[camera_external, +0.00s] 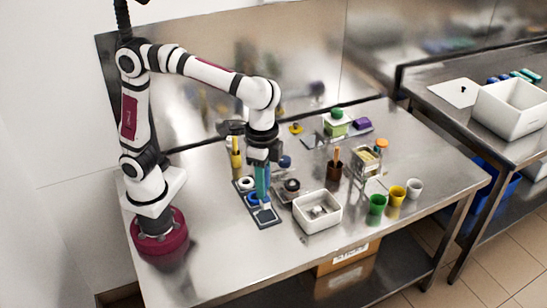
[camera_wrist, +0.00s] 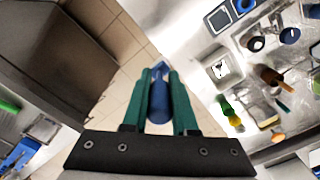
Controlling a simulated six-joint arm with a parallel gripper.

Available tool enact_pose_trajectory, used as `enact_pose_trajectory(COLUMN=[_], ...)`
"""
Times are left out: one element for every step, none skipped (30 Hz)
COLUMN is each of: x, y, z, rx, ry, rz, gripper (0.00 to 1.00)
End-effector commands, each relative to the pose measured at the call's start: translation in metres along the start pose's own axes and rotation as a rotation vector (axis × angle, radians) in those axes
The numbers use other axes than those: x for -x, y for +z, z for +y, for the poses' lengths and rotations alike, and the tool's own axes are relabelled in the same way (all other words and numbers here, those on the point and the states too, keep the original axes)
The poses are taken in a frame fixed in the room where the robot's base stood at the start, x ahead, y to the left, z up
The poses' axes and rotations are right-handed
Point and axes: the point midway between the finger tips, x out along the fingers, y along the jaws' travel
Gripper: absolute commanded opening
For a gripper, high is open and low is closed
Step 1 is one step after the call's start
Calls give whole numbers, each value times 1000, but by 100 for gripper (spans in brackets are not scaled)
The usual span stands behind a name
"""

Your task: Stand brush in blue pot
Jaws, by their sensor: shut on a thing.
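My gripper (camera_external: 262,192) points down over the dark tray at the left of the steel table. Its teal fingers, also in the wrist view (camera_wrist: 159,85), are shut on a slender blue thing (camera_wrist: 158,98) with a tapered end. It looks like a brush, but its bristles cannot be made out. A round blue holder (camera_external: 252,198) sits in the tray just beside the fingers, partly hidden by them; I cannot tell whether it is the blue pot. Another small blue round thing (camera_external: 285,162) stands behind the gripper. A brown pot (camera_external: 334,172) holds an orange-brown handle upright.
The dark tray (camera_external: 266,217) lies below my gripper. A white bin (camera_external: 318,213) stands right of it. The front left tabletop is clear.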

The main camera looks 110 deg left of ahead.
Motion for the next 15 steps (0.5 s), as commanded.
enact_pose_trajectory(x=[0, 0, 0, 0, 0, 0, 0, 0, 0, 0, 0, 0, 0, -1, -2], y=[0, 0, 0, 0, 0, 0, 0, 0, 0, 0, 0, 0, 0, -1, -3], z=[0, 0, 0, 0, 0, 0, 0, 0, 0, 0, 0, 0, -1, -3, -7], rx=[0, 0, 0, 0, 0, 0, 0, 0, 0, 0, 0, 0, 1, 2, 4], ry=[0, 0, 0, 0, 0, 0, 0, 0, 0, 0, 0, 0, 0, 0, 1], rz=[0, 0, 0, 0, 0, 0, 0, 0, 0, 0, 0, 0, 0, 0, 1], gripper=[0, 0, 0, 0, 0, 0, 0, 0, 0, 0, 0, 0, 0, 0, 0])
